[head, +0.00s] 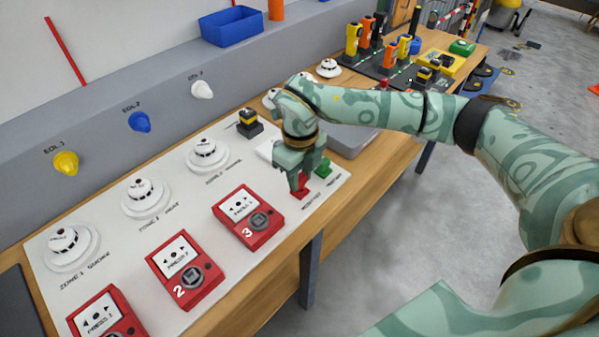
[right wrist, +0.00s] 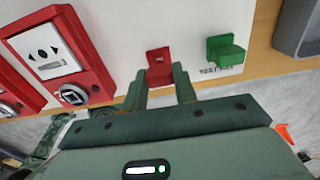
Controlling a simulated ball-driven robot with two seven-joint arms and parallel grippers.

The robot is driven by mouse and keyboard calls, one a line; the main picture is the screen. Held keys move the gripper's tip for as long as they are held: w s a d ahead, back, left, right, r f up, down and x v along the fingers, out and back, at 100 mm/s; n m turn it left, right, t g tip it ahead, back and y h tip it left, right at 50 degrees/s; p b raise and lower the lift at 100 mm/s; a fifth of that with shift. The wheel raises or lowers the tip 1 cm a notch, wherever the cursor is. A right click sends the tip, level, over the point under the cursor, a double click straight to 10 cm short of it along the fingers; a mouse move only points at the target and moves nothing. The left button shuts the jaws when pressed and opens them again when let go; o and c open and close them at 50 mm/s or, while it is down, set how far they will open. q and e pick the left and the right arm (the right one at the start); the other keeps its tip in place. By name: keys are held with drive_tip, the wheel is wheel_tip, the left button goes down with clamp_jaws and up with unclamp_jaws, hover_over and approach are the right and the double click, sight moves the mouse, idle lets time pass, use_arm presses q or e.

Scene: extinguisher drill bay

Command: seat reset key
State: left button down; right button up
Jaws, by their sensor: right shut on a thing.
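A red key-like piece (head: 301,187) is at the right end of the white board; it also shows in the right wrist view (right wrist: 159,73). My right gripper (right wrist: 159,88) points down at it, shut on it, with one finger on each side. Whether the piece touches the board or its red stand is hard to tell. A green piece (head: 323,168) stands beside it, also in the right wrist view (right wrist: 226,52). Red call points 3 (head: 248,217) and 2 (head: 185,272) each have a round grey socket. My left gripper is not in view.
Another red call point (head: 105,318) is at the lower left. White detectors (head: 207,154) line the board's back. A grey tray (head: 352,138) lies just right of the board. Extinguishers (head: 354,40) stand at the far end. The bench's front edge is close to my gripper.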

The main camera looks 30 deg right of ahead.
drive_tip(key=shift+p, duration=0.85)
idle(1.6)
drive_tip(key=shift+f+b, duration=0.3)
drive_tip(key=shift+f, duration=0.45)
idle(0.6)
drive_tip(key=o, duration=1.3)
drive_tip(key=shift+o, duration=0.2)
drive_tip(key=shift+r, duration=0.1)
drive_tip(key=shift+r+p, duration=3.15)
drive_tip(key=shift+r, duration=0.35)
drive_tip(key=shift+f, duration=0.1)
